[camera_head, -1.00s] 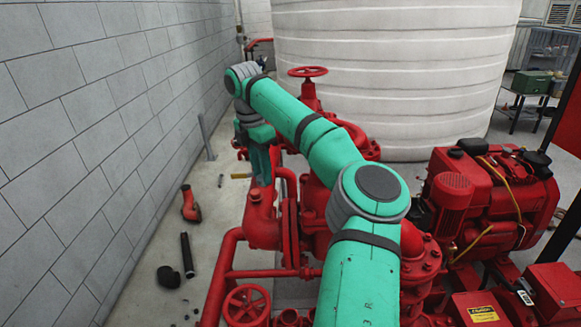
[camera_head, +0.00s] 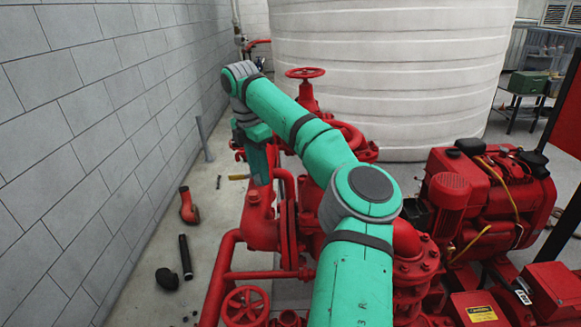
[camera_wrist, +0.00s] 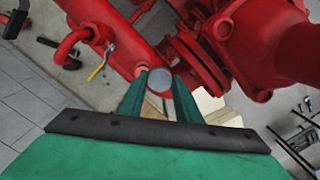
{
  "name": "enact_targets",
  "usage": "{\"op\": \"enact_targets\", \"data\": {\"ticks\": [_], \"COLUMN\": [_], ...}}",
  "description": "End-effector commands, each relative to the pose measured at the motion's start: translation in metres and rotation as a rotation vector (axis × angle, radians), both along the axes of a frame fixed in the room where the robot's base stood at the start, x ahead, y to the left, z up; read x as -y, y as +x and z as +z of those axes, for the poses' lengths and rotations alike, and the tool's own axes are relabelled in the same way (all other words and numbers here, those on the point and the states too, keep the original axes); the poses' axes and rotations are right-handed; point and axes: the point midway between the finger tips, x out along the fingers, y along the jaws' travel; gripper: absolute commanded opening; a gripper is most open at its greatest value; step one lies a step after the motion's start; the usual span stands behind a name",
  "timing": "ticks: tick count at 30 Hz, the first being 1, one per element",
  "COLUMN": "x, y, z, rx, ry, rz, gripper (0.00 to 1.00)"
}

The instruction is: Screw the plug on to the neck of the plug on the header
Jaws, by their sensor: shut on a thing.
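The plug (camera_wrist: 159,79) shows in the wrist view as a small round grey end between my two green fingers. My gripper (camera_wrist: 160,86) is shut on it. In the head view my gripper (camera_head: 262,180) points down just above and behind a short red capped stub (camera_head: 255,197) on the red pipework. The plug cannot be made out there. The red header pipe (camera_wrist: 115,30) runs up to the left just beyond my fingertips in the wrist view. The neck is hidden, and I cannot tell whether the plug touches it.
A red flange and valve body (camera_wrist: 205,50) lie close to the right of my fingers. A block wall (camera_head: 90,120) stands left. Loose pipe pieces, including a red elbow (camera_head: 188,206) and a black tube (camera_head: 186,257), lie on the floor. A white tank (camera_head: 390,75) stands behind.

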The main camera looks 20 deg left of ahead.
Motion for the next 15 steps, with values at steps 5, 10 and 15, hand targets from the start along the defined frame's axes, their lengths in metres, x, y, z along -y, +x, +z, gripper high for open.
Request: {"op": "enact_targets", "data": {"ticks": [5,10,15], "x": [-0.005,-0.011,-0.015], "y": [0.001,0.002,0.003], "z": [-0.009,-0.009,-0.008], "rx": [-0.013,-0.01,-0.011], "ry": [-0.002,-0.002,0.002], "rz": [0.002,0.006,0.007], "gripper": [0.08,0.08,0.08]}}
